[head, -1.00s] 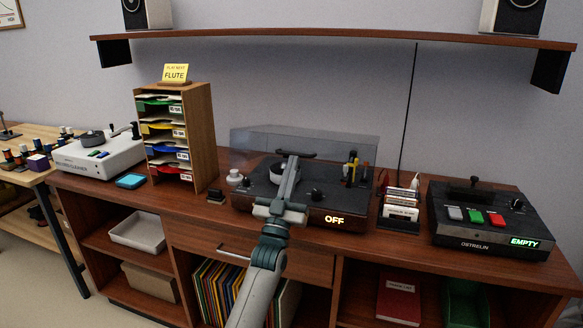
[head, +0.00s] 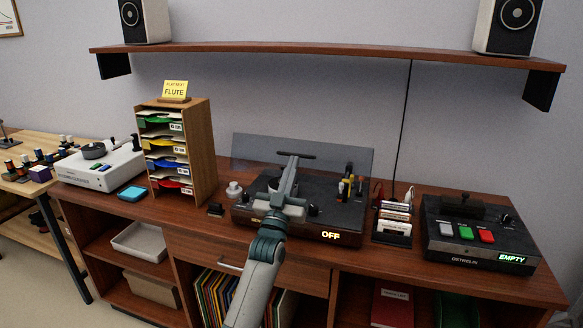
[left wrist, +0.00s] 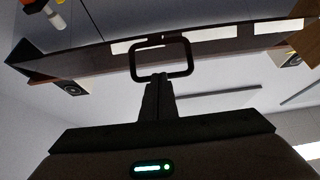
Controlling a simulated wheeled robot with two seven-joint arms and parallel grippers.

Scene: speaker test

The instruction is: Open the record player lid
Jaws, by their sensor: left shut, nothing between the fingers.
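The record player (head: 330,215) stands on the wooden sideboard, a dark box with an "OFF" display. Its clear grey lid (head: 345,162) is raised and stands steeply behind the deck. A dark handle bar (head: 297,155) shows on the lid. My left gripper (head: 291,163) reaches over the deck, with its tips at the handle. In the left wrist view the handle is a dark rectangular loop (left wrist: 188,58). The shut fingers (left wrist: 157,88) meet its lower bar, with nothing between them. My arm hides the middle of the deck. My right gripper is out of view.
A sleeve rack (head: 203,150) with a "FLUTE" sign and a white record cleaner (head: 98,170) stand left. A small cartridge rack (head: 394,220) and a dark "EMPTY" device (head: 478,238) stand right. A shelf (head: 330,57) with speakers hangs above.

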